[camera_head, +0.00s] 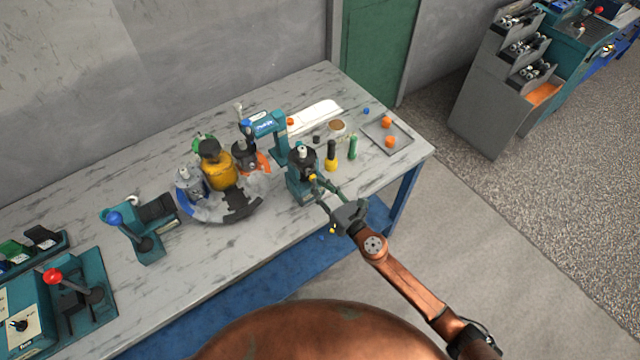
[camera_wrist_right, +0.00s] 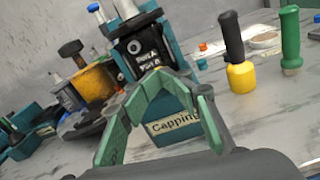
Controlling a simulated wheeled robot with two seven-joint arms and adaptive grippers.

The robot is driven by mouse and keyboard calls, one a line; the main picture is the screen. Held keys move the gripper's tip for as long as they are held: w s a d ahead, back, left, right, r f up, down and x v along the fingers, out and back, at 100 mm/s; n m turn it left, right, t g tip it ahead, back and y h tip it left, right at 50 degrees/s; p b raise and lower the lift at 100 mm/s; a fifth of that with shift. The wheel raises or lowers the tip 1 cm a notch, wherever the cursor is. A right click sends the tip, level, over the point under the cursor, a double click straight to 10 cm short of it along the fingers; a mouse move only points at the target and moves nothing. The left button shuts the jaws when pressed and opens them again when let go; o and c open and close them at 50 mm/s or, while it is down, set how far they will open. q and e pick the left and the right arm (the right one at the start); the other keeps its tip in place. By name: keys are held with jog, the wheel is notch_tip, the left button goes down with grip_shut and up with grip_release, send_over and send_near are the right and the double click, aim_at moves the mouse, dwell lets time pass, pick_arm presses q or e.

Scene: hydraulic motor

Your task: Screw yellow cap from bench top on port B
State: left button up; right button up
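The motor block (camera_head: 302,172) stands upright in a teal fixture near the bench's front edge. In the right wrist view the block (camera_wrist_right: 134,48) carries Port A and Port B labels above a "Capping" plate (camera_wrist_right: 173,125). A small yellow cap (camera_head: 312,177) shows at the block's front, at my right fingertips. My right gripper (camera_head: 325,188) reaches in from the lower right. In the wrist view its green fingers (camera_wrist_right: 168,76) arch together in front of the block, below the port labels. They hide the cap and port there. My left gripper is out of view.
A yellow-and-black tool (camera_head: 331,158) and a green-handled tool (camera_head: 353,148) stand right of the fixture. A grey tray (camera_head: 376,134) with orange caps lies beyond. A round carousel (camera_head: 205,210) with several parts is left. The bench's front edge is close under my right gripper.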

jog(key=shift+f, duration=0.25)
jog(key=shift+n, duration=1.2)
jog(key=n+p, duration=0.2)
jog(key=n, duration=0.5)
jog(key=shift+s+n, duration=0.15)
jog(key=shift+n, duration=0.25)
jog(key=shift+f, duration=0.1)
jog(key=shift+a, duration=0.1)
jog(key=shift+r, duration=0.3)
